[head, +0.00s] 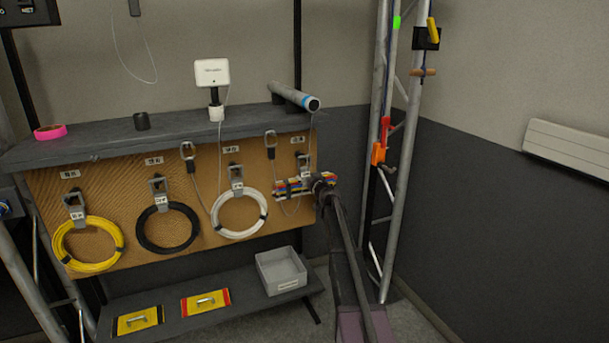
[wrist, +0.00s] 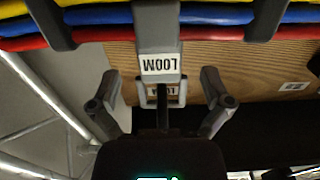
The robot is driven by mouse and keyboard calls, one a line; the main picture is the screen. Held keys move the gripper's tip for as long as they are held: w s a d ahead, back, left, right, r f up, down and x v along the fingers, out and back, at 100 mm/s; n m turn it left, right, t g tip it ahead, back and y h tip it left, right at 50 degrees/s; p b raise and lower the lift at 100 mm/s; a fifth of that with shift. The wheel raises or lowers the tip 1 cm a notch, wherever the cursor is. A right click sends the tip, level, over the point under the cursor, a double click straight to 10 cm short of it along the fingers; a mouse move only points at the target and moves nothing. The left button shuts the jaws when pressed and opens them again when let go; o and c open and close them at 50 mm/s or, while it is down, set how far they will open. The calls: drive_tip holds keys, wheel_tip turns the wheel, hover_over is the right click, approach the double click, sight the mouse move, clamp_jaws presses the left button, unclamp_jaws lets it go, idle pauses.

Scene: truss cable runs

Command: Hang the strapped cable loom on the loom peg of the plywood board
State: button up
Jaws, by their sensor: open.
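The strapped cable loom (head: 292,187), a bundle of yellow, blue and red cables with dark straps, is at the right end of the plywood board (head: 110,190). It appears to hang from the loom peg by its grey hanger (head: 302,162); the exact seat is hard to see. In the wrist view the loom (wrist: 110,16) crosses the top, with its grey hanger (wrist: 158,30) labelled LOOM, upside down. A second LOOM label (wrist: 162,90) shows behind it. My gripper (head: 324,181) is open; in the wrist view its fingers (wrist: 160,85) stand apart either side of the hanger, not touching it.
Yellow (head: 88,265), black (head: 143,240) and white (head: 240,232) coils hang on the board to the left. A grey bin (head: 281,270) sits on the lower shelf. A metal truss (head: 396,180) stands close right of my arm. A grey shelf top (head: 100,146) runs above the board.

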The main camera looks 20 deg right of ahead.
drive_tip(key=s, duration=0.8)
drive_tip(key=shift+d, duration=0.15)
drive_tip(key=s+a+f+n+g+y, duration=0.2)
drive_tip(key=s+a+y, duration=0.1)
drive_tip(key=a, duration=0.5)
drive_tip(key=s+a+f+n+g+y, duration=0.1)
drive_tip(key=s+a+f+g+y, duration=0.2)
drive_tip(key=a, duration=0.4)
drive_tip(key=s+a+f+g+h, duration=0.1)
drive_tip(key=s+a+f+g, duration=0.5)
drive_tip(key=s, duration=0.5)
drive_tip(key=s+a+f+g+h, duration=0.1)
drive_tip(key=s+a+f+g, duration=0.2)
drive_tip(key=s+a+f, duration=0.55)
drive_tip(key=s+d+r+m+g+h, duration=0.1)
drive_tip(key=s+m+g+h, duration=0.1)
drive_tip(key=s, duration=0.6)
drive_tip(key=s+d+r+m+g+h, duration=0.1)
drive_tip(key=s+d+g+h, duration=0.15)
drive_tip(key=s, duration=0.45)
wheel_tip(320, 180, up, 18)
drive_tip(key=a+p, duration=0.1)
drive_tip(key=p, duration=1.8)
drive_tip(key=shift+r, duration=0.25)
